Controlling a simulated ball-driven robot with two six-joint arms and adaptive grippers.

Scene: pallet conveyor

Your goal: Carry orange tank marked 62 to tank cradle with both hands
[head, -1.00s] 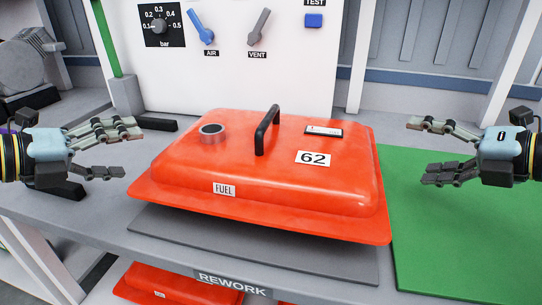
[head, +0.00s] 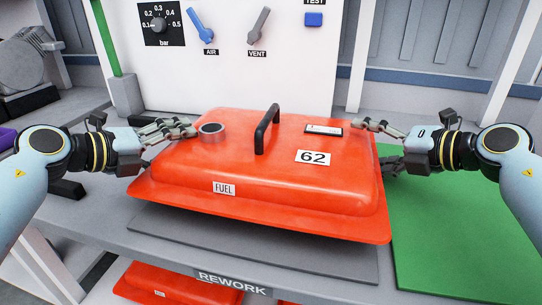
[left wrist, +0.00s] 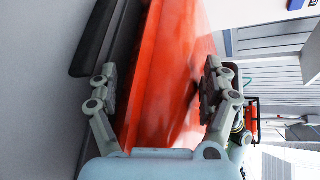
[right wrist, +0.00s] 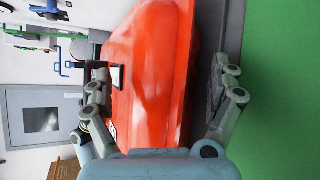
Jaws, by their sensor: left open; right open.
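The orange tank (head: 270,180) marked 62 and FUEL rests on a dark grey mat (head: 250,248) on the bench, with a black handle and a round neck on top. My left gripper (head: 152,142) is open at the tank's left edge, and my right gripper (head: 385,142) is open at its right edge. In the left wrist view the tank's side (left wrist: 165,90) lies between the spread fingers. In the right wrist view the tank's other side (right wrist: 160,70) also lies between the fingers. The lower fingers are partly hidden in the head view. I cannot make out a tank cradle.
A test panel (head: 260,80) with a gauge and levers stands behind the tank. A green mat (head: 450,230) lies clear on the right. Another orange tank (head: 175,285) is below the bench, past the REWORK label (head: 232,282). Grey machinery (head: 25,65) stands at the left.

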